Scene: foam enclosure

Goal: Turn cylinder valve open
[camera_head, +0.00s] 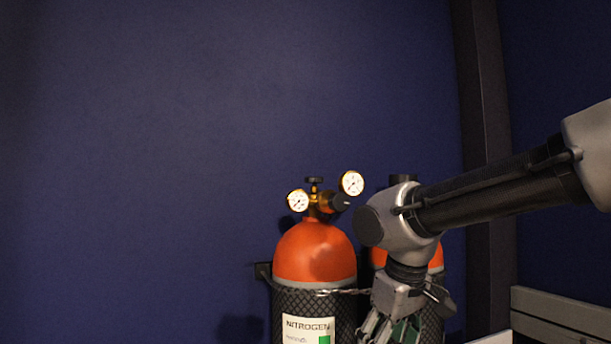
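An orange-topped cylinder (315,252) labelled NITROGEN stands upright against the blue wall. On its top sits a brass regulator (326,203) with two round white gauges. A small black valve handle (314,181) rises at the top of the fitting, clear of my arm. My gripper (388,333) hangs pointing down at the lower edge of the view, to the right of the nitrogen cylinder and in front of a second orange cylinder (437,258). The fingertips are cut off by the frame edge, so their opening does not show. My arm hides most of the second cylinder.
A chain (340,291) runs across the cylinders from a dark wall bracket (262,270). A dark vertical post (484,170) stands to the right. A grey ledge (560,318) is at the lower right. The space left of and above the nitrogen cylinder is free.

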